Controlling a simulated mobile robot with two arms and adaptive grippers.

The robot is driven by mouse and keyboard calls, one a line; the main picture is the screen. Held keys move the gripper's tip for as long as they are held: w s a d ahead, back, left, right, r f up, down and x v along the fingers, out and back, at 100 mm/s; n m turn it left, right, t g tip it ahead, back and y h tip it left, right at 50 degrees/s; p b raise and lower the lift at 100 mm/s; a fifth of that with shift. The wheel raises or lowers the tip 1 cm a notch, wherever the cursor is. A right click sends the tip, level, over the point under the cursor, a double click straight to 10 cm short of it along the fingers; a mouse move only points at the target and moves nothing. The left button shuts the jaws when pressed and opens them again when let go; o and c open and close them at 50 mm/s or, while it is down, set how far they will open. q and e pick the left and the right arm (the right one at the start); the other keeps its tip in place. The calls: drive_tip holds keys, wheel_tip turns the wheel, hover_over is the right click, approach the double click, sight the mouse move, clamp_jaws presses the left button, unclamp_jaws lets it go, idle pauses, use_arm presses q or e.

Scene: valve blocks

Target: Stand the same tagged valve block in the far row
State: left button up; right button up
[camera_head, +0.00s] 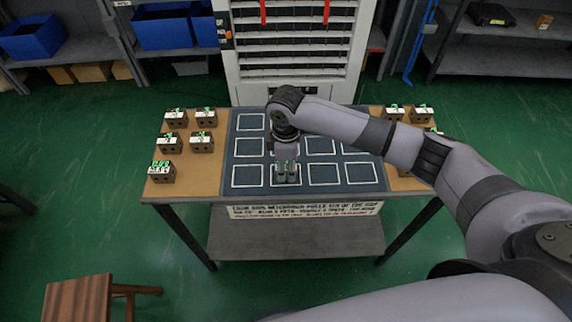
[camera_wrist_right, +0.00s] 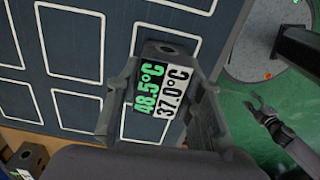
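A grey valve block (camera_wrist_right: 168,50) with a hole in its top stands between the fingertips of my right gripper (camera_wrist_right: 170,85). The dark mat (camera_head: 237,160) has rows of white squares; the far row's left square (camera_head: 250,121) is empty, and my arm hides others. My left gripper (camera_wrist_right: 262,108) shows open and empty over the floor in the wrist view.
Several tagged blocks (camera_head: 202,142) stand on the table's left brown strip, and more (camera_head: 394,112) on the right strip, partly behind my arm. A white cabinet (camera_head: 234,75) stands behind the table. A wooden stool (camera_head: 78,300) is at lower left.

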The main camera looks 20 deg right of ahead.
sight(286, 164)
drive_tip(key=o, duration=0.5)
drive_tip(key=shift+c, duration=0.2)
drive_tip(key=shift+r, duration=0.1)
wheel_tip(286, 164, up, 12)
drive_tip(key=b, duration=0.1)
drive_tip(key=shift+r, duration=0.1)
